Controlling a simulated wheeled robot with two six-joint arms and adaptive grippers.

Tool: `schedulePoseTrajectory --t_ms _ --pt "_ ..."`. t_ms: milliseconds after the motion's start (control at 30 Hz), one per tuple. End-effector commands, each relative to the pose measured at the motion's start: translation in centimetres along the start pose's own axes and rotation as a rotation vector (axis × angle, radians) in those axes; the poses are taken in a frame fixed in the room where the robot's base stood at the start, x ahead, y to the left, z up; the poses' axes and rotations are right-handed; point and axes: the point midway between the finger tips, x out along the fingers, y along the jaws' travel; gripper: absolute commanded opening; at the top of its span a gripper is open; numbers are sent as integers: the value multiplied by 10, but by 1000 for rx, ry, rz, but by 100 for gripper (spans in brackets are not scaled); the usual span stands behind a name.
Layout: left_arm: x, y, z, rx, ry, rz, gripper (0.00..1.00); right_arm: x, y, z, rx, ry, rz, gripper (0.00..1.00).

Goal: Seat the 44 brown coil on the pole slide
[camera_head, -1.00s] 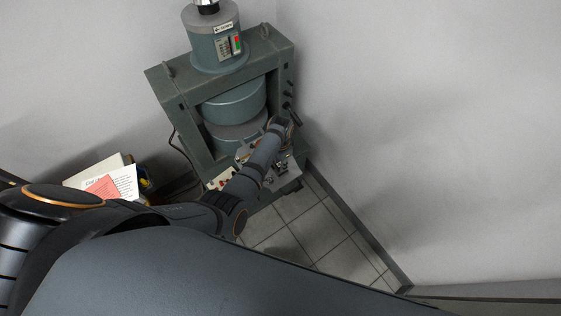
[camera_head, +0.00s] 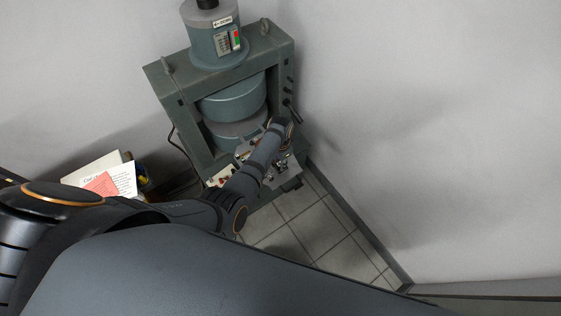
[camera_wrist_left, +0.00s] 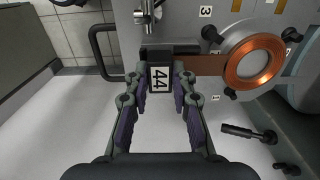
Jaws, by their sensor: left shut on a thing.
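The 44 brown coil (camera_wrist_left: 254,61) shows in the left wrist view as a copper ring with a brown arm running left to a dark block with a white 44 label (camera_wrist_left: 160,79). My left gripper (camera_wrist_left: 159,90) is shut on this block. The coil is out to the right of the fingers, over a grey plate. A grey round face shows inside the ring; I cannot tell whether it is a pole or the plate behind. I cannot pick out the pole slide for sure. In the head view my left arm hides the coil. My right gripper is not in view.
The green-grey magnet frame (camera_head: 168,88) with its stacked round poles (camera_head: 235,101) stands in the corner. Black knobs (camera_wrist_left: 248,133) and a black handle (camera_wrist_left: 97,53) stick out near the gripper. Papers (camera_head: 110,180) lie at left. Tiled floor is clear at right.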

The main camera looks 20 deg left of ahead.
Motion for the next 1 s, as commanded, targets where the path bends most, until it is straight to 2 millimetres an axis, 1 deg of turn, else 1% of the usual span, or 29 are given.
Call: schedulePoseTrajectory --t_ms 67,100,267,300,567,667,767,1000 --pt "1 0 0 0 0 0 0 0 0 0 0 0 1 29" --pt "1 0 0 0 0 0 26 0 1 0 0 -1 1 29" --pt "1 0 0 0 0 0 48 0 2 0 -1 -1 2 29" --pt "1 0 0 0 0 0 50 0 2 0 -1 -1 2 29" --pt "0 0 0 0 0 0 50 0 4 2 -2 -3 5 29" --pt "-7 0 -1 0 2 -1 50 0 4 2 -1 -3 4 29" --pt "-24 -1 -1 -1 4 -3 50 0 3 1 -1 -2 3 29" --pt "-83 0 -1 -1 5 -2 50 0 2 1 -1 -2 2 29"
